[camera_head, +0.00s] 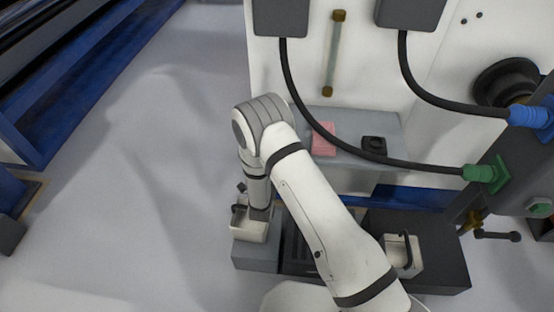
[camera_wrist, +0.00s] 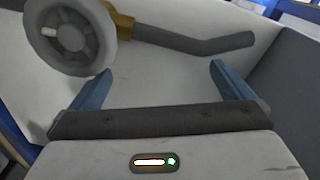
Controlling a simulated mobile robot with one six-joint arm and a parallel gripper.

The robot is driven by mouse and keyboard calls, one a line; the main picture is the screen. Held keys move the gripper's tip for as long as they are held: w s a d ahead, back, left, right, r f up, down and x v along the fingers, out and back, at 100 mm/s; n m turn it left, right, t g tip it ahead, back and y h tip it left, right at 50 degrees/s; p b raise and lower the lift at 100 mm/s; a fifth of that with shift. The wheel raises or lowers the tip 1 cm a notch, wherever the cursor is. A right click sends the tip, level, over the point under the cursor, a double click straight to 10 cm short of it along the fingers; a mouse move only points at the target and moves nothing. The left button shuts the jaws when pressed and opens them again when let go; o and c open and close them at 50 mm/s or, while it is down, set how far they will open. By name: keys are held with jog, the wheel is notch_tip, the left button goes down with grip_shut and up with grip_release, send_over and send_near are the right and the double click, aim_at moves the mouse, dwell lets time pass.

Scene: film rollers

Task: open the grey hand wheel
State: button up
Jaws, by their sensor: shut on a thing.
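The grey hand wheel (camera_wrist: 70,37) is at the upper left of the wrist view, on a brass fitting (camera_wrist: 122,25) with a dark bent pipe (camera_wrist: 205,42) running right. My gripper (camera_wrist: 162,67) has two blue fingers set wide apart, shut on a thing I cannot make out. The left fingertip appears beside the lower right of the wheel's rim; I cannot tell if they touch. A pale wall fills the space beyond the fingers. In the head view my arm bends down to a pale basin (camera_head: 250,232) at the lower left and hides much of that spot.
A second pale basin (camera_head: 408,262) stands on a dark base at the right. A grey ledge with a pink item (camera_head: 324,138) lies behind my arm. Black cables with green (camera_head: 480,173) and blue (camera_head: 528,116) plugs cross the panel. The floor at left is clear.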

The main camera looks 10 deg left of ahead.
jog(key=s+p, duration=0.1)
jog(key=s, duration=0.8)
jog(key=shift+d+f, duration=0.15)
jog(key=shift+d, duration=0.1)
dwell(0.4)
dwell(0.7)
